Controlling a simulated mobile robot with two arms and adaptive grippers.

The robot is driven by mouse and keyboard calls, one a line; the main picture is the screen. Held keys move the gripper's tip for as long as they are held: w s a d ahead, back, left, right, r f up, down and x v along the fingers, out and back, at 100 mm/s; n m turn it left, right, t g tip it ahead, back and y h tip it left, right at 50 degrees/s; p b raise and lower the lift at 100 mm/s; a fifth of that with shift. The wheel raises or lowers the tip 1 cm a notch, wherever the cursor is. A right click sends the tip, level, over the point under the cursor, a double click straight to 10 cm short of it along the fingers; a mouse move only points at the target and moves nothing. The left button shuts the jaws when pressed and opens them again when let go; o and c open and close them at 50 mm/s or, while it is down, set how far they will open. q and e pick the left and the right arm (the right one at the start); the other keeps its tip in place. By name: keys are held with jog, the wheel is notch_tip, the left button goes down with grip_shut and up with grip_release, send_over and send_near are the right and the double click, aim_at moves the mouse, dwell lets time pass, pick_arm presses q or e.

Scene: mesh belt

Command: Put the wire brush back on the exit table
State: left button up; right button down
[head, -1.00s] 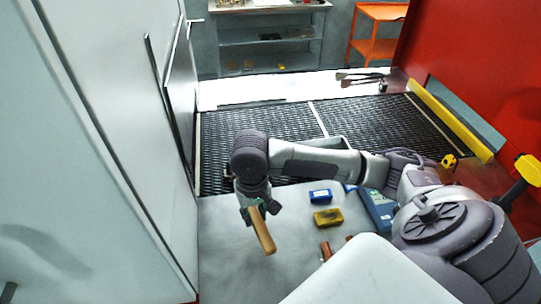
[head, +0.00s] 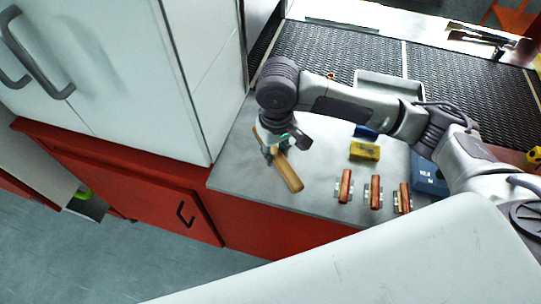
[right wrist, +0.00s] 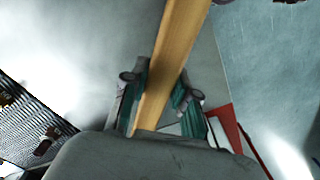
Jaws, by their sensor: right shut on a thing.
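My right gripper (head: 276,148) is shut on the wooden handle of the wire brush (head: 289,175). It holds the brush over the left part of the grey table (head: 238,165) at the near end of the mesh belt. The handle slants down to the right; I cannot tell whether it touches the table. In the right wrist view the pale handle (right wrist: 181,45) runs between the green-padded fingers (right wrist: 160,98). The bristles are not clearly visible. My left gripper is out of view.
Several wooden-topped pieces, including one (head: 345,186), stand along the table's front right. Behind them are a yellow block (head: 364,151), a blue block (head: 366,131) and a blue case (head: 428,178). A grey tray (head: 388,85) sits on the mesh belt (head: 330,50). A white cabinet (head: 130,70) borders the left.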

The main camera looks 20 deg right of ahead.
jog(key=shift+w+a+f, duration=0.15)
jog(key=shift+w+f, duration=0.3)
jog(key=shift+w, duration=0.15)
jog(key=shift+w+a+f, duration=0.1)
jog(key=shift+w+f, duration=0.3)
jog(key=shift+w, duration=0.2)
notch_tip(320, 180, down, 3)
jog(key=shift+f+p, duration=0.15)
jog(key=shift+p, duration=0.55)
jog(key=shift+f, duration=0.3)
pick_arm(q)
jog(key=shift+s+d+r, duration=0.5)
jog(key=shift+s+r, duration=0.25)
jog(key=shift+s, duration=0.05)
pick_arm(e)
jog(key=shift+f, duration=0.15)
jog(key=c, duration=0.9)
grip_release()
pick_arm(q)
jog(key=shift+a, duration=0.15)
pick_arm(e)
notch_tip(320, 180, up, 12)
jog(key=shift+r+b, duration=0.15)
jog(key=shift+b, duration=1)
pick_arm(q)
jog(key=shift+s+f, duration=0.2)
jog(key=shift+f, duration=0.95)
